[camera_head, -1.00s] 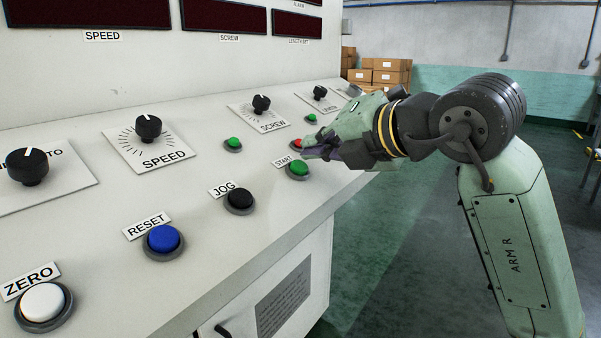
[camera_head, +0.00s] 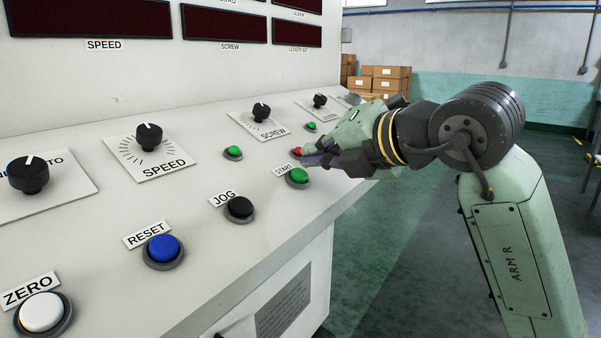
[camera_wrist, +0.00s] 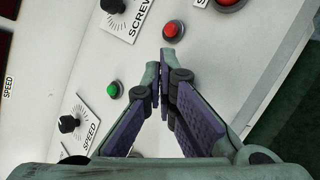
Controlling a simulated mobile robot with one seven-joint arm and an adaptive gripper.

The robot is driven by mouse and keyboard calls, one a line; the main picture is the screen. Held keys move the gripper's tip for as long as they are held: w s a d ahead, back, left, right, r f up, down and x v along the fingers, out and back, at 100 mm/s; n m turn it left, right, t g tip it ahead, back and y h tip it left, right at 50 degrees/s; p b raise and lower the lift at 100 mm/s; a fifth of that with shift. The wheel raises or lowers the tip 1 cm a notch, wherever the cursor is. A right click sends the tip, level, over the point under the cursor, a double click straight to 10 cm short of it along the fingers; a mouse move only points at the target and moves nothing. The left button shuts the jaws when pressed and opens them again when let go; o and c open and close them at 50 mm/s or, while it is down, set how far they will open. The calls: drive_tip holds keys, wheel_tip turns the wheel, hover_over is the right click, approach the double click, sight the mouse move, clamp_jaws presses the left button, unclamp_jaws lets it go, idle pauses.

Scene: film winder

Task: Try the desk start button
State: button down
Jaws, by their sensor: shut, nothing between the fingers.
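The green START button (camera_head: 298,176) sits in a dark ring on the sloping desk, beside its START label (camera_head: 285,170). My gripper (camera_head: 308,160) is in the head view just behind and above the button, its fingertips close to it. I cannot tell whether they touch anything. In the wrist view my gripper (camera_wrist: 160,75) has its fingers brought together at the tips, with nothing seen between them. The START button cannot be made out in the wrist view.
A red button (camera_head: 297,152) lies just beyond the fingertips. A small green button (camera_head: 233,152) is to the left. The black JOG button (camera_head: 239,208), blue RESET button (camera_head: 164,250) and white ZERO button (camera_head: 43,312) line the front. Knobs stand behind, including SPEED (camera_head: 148,137).

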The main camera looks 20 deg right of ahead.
drive_tip(key=shift+f, duration=0.1)
drive_tip(key=shift+w+a+f+b, duration=0.1)
drive_tip(key=shift+w+f+b, duration=0.15)
drive_tip(key=shift+b, duration=0.15)
drive_tip(key=shift+w+a+f+b, duration=0.1)
drive_tip(key=shift+a+f+b, duration=0.05)
drive_tip(key=shift+f+b, duration=0.3)
idle(0.8)
idle(0.3)
drive_tip(key=shift+s+d+r+p, duration=0.2)
drive_tip(key=shift+r+p, duration=0.1)
drive_tip(key=shift+r, duration=0.1)
drive_tip(key=shift+s+d+r+p, duration=0.1)
drive_tip(key=shift+s+r+p, duration=0.05)
drive_tip(key=shift+r+p, duration=0.2)
drive_tip(key=shift+r, duration=0.15)
drive_tip(key=r+p, duration=0.1)
drive_tip(key=s+d+r+p, duration=0.1)
drive_tip(key=r, duration=0.1)
drive_tip(key=r+p, duration=0.1)
drive_tip(key=shift+s+d+r, duration=0.15)
drive_tip(key=shift+s, duration=0.2)
idle(0.4)
